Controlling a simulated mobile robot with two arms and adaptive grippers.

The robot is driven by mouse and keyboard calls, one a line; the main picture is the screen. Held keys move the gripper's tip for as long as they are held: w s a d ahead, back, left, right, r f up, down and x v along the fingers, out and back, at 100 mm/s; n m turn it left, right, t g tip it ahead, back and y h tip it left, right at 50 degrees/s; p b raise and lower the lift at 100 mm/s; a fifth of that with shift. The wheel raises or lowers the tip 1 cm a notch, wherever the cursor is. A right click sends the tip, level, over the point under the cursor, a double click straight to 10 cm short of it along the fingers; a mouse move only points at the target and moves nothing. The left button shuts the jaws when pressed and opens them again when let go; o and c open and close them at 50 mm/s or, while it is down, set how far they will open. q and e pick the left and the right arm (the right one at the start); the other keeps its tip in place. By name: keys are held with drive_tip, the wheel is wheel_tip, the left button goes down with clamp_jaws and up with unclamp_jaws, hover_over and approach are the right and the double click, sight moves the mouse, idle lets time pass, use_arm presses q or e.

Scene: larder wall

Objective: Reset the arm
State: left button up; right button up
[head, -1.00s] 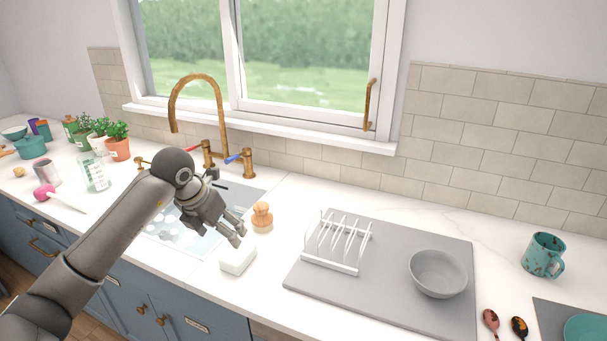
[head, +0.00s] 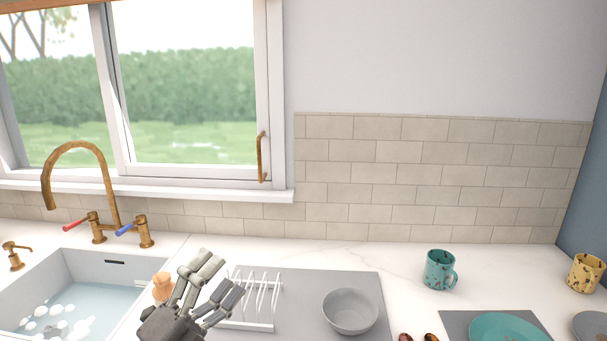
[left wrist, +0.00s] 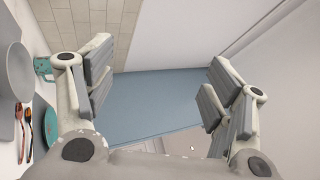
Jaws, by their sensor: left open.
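My left gripper (head: 222,276) is at the bottom of the head view, left of centre, with its fingers pointing up and apart. It is open and empty, in front of the left part of the grey mat (head: 300,285) and the white rack (head: 262,300), and hides part of both. The left wrist view also shows the open fingers (left wrist: 158,88) with nothing between them. Beyond them are a blue surface (left wrist: 165,100) and pale walls. My right gripper is in neither view.
A grey bowl (head: 350,311) sits on the mat. A teal mug (head: 439,270), teal plate (head: 505,328) and yellow mug (head: 585,273) are to the right. At left are the water-filled sink (head: 75,300), brass tap (head: 110,190) and an orange-brown object (head: 161,286). Countertop behind the mat is clear.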

use_arm(q)
drive_tip(key=s+a+f+n+g+y, duration=0.1)
drive_tip(key=s+a+f+n+y, duration=0.1)
drive_tip(key=a+f+n+y, duration=0.55)
drive_tip(key=s+a+f+n+g+y, duration=0.15)
drive_tip(key=a+f+n+y, duration=0.25)
drive_tip(key=f+n+y, duration=0.6)
drive_tip(key=s+d+f+n+g+h, duration=0.25)
drive_tip(key=s+f+g, duration=0.45)
drive_tip(key=s, duration=0.5)
drive_tip(key=s+d+f+n+g+h, duration=0.25)
drive_tip(key=s+f+g, duration=0.35)
drive_tip(key=s+f, duration=0.45)
wheel_tip(320, 180, down, 22)
drive_tip(key=s, duration=0.2)
drive_tip(key=s+a+f+g, duration=0.2)
drive_tip(key=s+f, duration=1.5)
drive_tip(key=f, duration=0.1)
drive_tip(key=shift+s+a+f, duration=0.15)
drive_tip(key=shift+a+f, duration=0.15)
drive_tip(key=shift+a, duration=0.05)
drive_tip(key=shift+n+y, duration=0.25)
